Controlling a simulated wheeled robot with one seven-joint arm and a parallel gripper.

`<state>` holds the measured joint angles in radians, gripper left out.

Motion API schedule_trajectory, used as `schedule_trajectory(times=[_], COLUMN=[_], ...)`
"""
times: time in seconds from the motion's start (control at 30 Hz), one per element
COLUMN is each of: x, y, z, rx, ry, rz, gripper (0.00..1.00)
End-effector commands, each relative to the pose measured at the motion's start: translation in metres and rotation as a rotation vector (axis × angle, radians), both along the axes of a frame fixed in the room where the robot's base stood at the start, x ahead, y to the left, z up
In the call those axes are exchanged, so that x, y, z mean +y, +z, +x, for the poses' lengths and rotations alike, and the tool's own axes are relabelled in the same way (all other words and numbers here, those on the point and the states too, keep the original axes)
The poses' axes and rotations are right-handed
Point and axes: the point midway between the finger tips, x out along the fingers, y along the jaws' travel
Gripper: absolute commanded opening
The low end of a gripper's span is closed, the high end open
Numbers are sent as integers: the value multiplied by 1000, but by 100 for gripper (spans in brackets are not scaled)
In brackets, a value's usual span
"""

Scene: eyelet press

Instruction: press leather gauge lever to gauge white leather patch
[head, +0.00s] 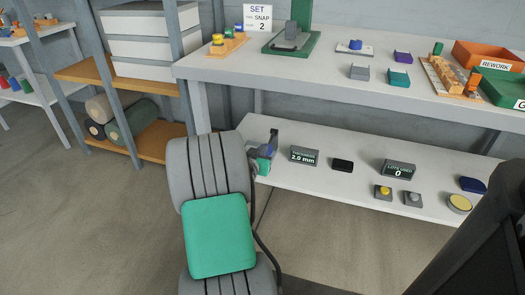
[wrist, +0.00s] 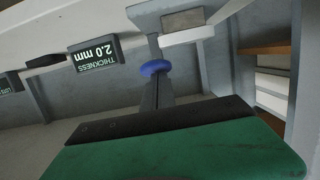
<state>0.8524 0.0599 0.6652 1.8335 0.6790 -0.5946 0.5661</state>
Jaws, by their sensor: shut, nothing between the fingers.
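The leather gauge stands at the left end of the lower shelf, mostly hidden behind my arm in the head view. Its blue lever knob (head: 268,151) shows there, and also in the wrist view (wrist: 155,68). My gripper (wrist: 156,78) is shut and empty, its fingertips at the blue knob; I cannot tell whether they touch it. In the wrist view a pale slab (wrist: 188,36), perhaps the white leather patch, lies by a dark grey part of the gauge. A display (head: 304,156) beside the gauge reads thickness 2.0 mm.
The lower shelf (head: 330,182) also carries a black block (head: 343,165), a second display (head: 398,170), yellow and grey buttons, and a blue pad (head: 473,185). The upper bench (head: 330,68) overhangs it. A rack with rolls (head: 130,122) stands at left.

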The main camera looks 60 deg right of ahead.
Motion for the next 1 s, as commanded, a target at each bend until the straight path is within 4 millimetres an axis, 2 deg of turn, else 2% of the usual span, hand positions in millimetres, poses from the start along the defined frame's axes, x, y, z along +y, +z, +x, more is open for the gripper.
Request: schedule_trajectory(times=[0.03,0.13,0.27,0.37,0.43,0.7,0.83,1.0], x=[5,8,15,21,39,97,112,116], y=[-19,-13,10,39,31,22,19,19], z=[-3,-3,-2,-3,-4,-14,-17,-18], rx=[12,12,8,3,8,3,1,-1], ry=[0,1,3,2,7,5,1,-1], rz=[35,33,24,8,10,1,0,-4], gripper=[0,0,0,0,0,0,0,0])
